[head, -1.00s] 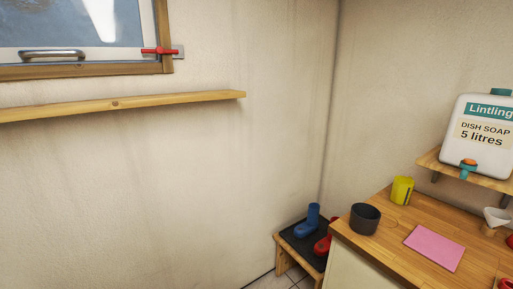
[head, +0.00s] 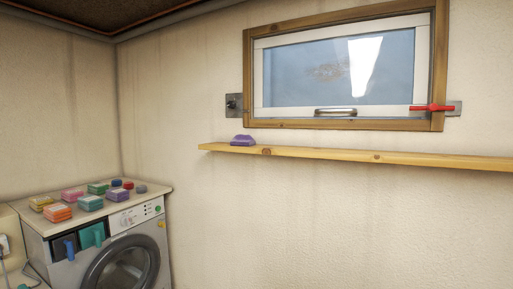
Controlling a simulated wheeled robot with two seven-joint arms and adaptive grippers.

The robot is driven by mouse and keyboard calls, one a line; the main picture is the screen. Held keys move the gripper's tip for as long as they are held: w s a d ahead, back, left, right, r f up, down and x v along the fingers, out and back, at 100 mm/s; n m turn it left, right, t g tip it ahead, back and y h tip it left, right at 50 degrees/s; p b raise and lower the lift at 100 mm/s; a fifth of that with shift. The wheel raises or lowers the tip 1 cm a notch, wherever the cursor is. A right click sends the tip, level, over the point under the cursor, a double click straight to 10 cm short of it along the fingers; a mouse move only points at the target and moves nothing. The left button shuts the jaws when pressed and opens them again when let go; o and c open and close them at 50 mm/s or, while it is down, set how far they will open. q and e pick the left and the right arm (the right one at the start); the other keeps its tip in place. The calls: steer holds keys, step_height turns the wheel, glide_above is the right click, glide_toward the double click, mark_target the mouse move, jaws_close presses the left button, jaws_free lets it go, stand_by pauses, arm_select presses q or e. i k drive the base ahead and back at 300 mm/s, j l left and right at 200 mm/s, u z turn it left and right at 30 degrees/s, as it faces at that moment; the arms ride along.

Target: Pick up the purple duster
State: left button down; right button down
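A small purple object (head: 243,140) lies on the left end of the wooden wall shelf (head: 330,153), below the window. It looks like a lumpy, soft block and may be the duster; it is too small to be sure. A purple sponge-like block (head: 118,194) lies on top of the washing machine at the lower left. Neither of my grippers shows in the head view.
The washing machine (head: 160,240) stands in the left corner, with several coloured blocks on its top (head: 55,222). Above the shelf is a wood-framed window (head: 310,75) with a red latch handle (head: 432,107). The wall below the shelf is bare.

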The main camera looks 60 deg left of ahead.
mark_target(242, 140)
steer(key=u, duration=1.95)
